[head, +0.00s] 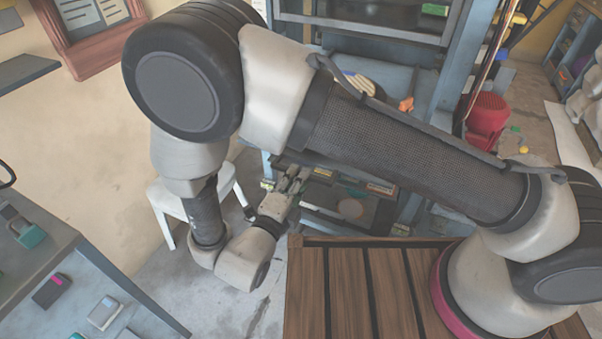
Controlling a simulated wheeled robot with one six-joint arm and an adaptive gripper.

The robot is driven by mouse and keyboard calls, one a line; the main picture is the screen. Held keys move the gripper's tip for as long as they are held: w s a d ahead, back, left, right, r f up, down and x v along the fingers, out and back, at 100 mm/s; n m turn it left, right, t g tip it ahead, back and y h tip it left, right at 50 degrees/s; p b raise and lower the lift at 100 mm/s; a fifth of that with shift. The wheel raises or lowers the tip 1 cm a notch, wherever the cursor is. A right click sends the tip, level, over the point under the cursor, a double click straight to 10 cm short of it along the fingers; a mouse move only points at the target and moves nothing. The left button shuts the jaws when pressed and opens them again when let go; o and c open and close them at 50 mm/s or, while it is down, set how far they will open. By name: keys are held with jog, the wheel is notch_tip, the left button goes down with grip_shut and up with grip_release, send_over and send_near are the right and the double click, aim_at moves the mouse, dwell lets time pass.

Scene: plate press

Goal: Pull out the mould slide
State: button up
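The blue-grey press frame (450,75) stands at the back, partly hidden behind my arm. Low in it is a dark tray-like part (372,212) with a round disc on it, which looks like the mould slide; my forearm covers much of the area above it. My gripper (291,178) points away from me at the left front of the press, close to the left end of a dark edge there. I cannot tell whether it touches that edge. The fingers are small and partly merged with the dark background, so their opening is unclear.
A white stool (165,205) stands left of my gripper by the wall. A grey table (30,275) with small devices is at the lower left. A slatted wooden deck (345,290) lies in front. A red motor-like object (487,115) sits right of the press. Bare floor shows between.

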jog(key=v, duration=0.9)
jog(key=shift+s, duration=0.3)
jog(key=shift+a, duration=0.1)
